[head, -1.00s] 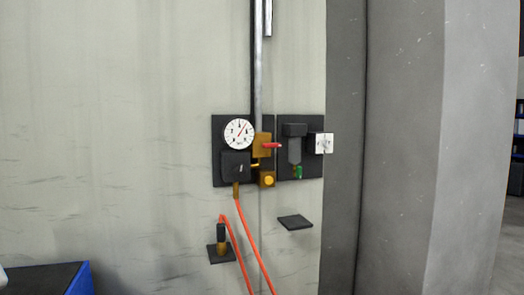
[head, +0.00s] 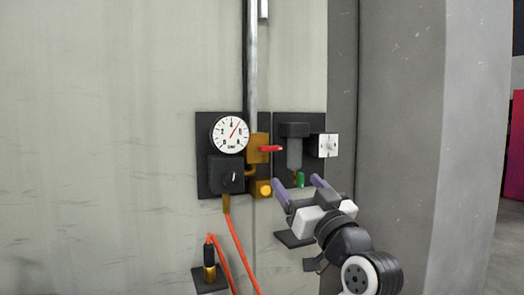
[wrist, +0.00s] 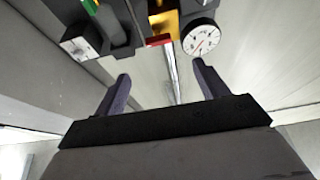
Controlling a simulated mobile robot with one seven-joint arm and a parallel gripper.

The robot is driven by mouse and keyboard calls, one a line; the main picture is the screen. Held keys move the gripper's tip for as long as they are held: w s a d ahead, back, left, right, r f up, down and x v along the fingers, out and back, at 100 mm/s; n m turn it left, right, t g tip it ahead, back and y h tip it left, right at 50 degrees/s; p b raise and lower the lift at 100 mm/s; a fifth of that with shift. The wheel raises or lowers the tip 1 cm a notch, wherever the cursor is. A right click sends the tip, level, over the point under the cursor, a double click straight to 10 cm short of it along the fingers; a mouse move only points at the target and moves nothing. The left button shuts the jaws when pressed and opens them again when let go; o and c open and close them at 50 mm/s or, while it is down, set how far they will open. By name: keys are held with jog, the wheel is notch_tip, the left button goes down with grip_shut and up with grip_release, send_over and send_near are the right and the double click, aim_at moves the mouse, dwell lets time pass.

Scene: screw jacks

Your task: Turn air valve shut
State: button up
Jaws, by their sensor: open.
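The air valve is a brass body (head: 259,148) on the vertical metal pipe, with a red lever handle (head: 271,149) pointing to the right, across the pipe. In the wrist view the red handle (wrist: 158,42) shows at the top, beside the brass and yellow parts. My gripper (head: 296,182) is open and empty, below and to the right of the handle, with its two purple fingers pointing up toward the panel. In the wrist view the fingers of my gripper (wrist: 161,72) stand wide apart, with nothing between them.
A round pressure gauge (head: 231,134) sits left of the valve, also seen in the wrist view (wrist: 200,38). A dark filter bowl (head: 294,150) and a white switch box (head: 324,146) are to the right. An orange hose (head: 240,250) hangs below. A grey column (head: 405,120) stands at the right.

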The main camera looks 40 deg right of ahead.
aim_at(272, 150)
jog(key=p+x, duration=0.2)
jog(key=x, duration=0.4)
jog(key=p+x, duration=0.3)
jog(key=x, duration=0.4)
jog(key=shift+w+d+r, duration=0.1)
jog(key=shift+d, duration=0.15)
jog(key=shift+w, duration=0.35)
jog(key=shift+d, duration=0.1)
jog(key=shift+c, duration=0.2)
jog(key=c, duration=0.9)
